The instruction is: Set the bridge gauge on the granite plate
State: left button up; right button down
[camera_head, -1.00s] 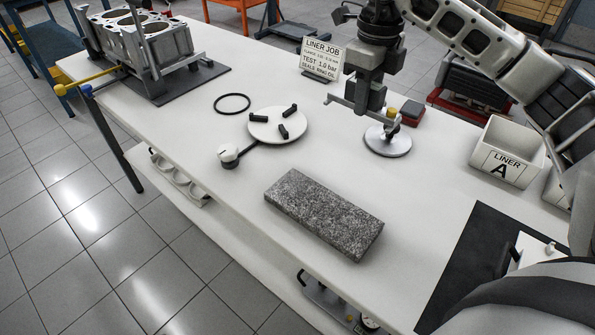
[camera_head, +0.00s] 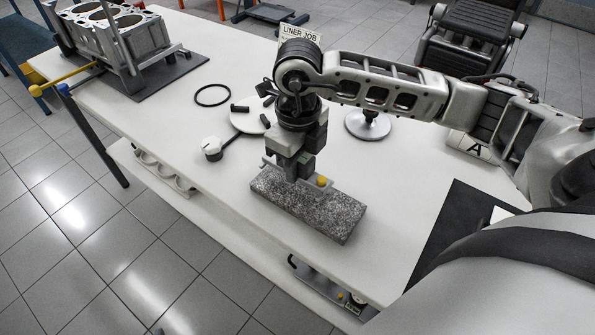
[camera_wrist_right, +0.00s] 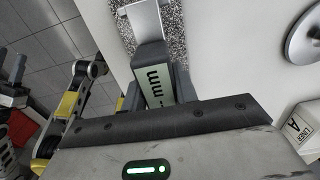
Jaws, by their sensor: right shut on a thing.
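The granite plate (camera_head: 330,212) is a speckled grey slab lying on the white bench in the head view. My right gripper (camera_head: 302,172) points down over its far left part and is shut on the bridge gauge. The gauge (camera_head: 272,165) is a light metal bar with a yellow knob (camera_head: 322,181), lying across above the slab. I cannot tell whether it touches the stone. In the right wrist view, the gauge's pale end (camera_wrist_right: 146,25) shows over the granite (camera_wrist_right: 174,30). The gripper hides the gauge's middle. I do not make out my left gripper.
A white disc with black blocks (camera_head: 246,118) and a white-capped part (camera_head: 212,148) lie left of the arm. A black ring (camera_head: 212,95) and the engine block (camera_head: 110,35) are farther off. A round metal stand (camera_head: 368,125) is behind the arm. A dark mat (camera_head: 450,225) lies right.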

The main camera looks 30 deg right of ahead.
jog(key=shift+a+f+p, duration=0.1)
jog(key=shift+f+p, duration=0.2)
jog(key=shift+f, duration=1.35)
jog(key=shift+f, duration=0.15)
jog(key=c, duration=1.1)
grip_release()
notch_tip(320, 180, up, 12)
jog(key=shift+r+b, duration=0.2)
jog(key=shift+b, duration=0.3)
jog(key=shift+s+f, duration=0.1)
